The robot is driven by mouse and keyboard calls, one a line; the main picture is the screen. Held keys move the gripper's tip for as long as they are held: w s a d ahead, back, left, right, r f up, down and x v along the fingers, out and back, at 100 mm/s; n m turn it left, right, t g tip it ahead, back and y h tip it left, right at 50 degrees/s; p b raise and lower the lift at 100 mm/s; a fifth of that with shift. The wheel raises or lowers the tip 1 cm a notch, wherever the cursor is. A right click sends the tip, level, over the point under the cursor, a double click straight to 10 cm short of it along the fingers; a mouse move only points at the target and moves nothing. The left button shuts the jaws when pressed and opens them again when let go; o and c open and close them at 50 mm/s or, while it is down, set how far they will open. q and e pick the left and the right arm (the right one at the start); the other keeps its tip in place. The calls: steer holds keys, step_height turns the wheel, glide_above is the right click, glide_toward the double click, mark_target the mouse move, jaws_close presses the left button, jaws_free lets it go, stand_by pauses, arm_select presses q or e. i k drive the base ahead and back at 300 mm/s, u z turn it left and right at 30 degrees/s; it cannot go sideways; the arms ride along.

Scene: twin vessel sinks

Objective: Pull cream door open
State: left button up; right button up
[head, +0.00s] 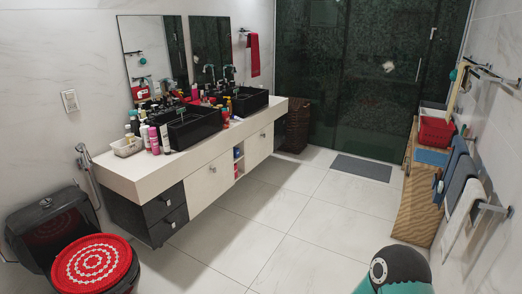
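The vanity has two cream doors under its thick pale top. The nearer cream door (208,187) is left of the open shelf niche, with a small knob near its upper middle. The farther cream door (259,149) is right of the niche, also with a small knob. Both look closed and flush with the front. I cannot tell which one the task means. Neither of my grippers shows in the head view. A black and teal link of my arm shows at the bottom right, well apart from the doors.
Dark drawers (171,207) with knobs are left of the nearer door. Two black vessel sinks (198,127) and many bottles stand on the vanity top. A toilet with a red lid cover (97,266) is at lower left. The tiled floor (270,210) before the vanity is clear.

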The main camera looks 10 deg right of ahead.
mark_target(259, 146)
steer(key=z, duration=1.15)
steer(key=i, duration=5.55)
steer(key=u, duration=1.45)
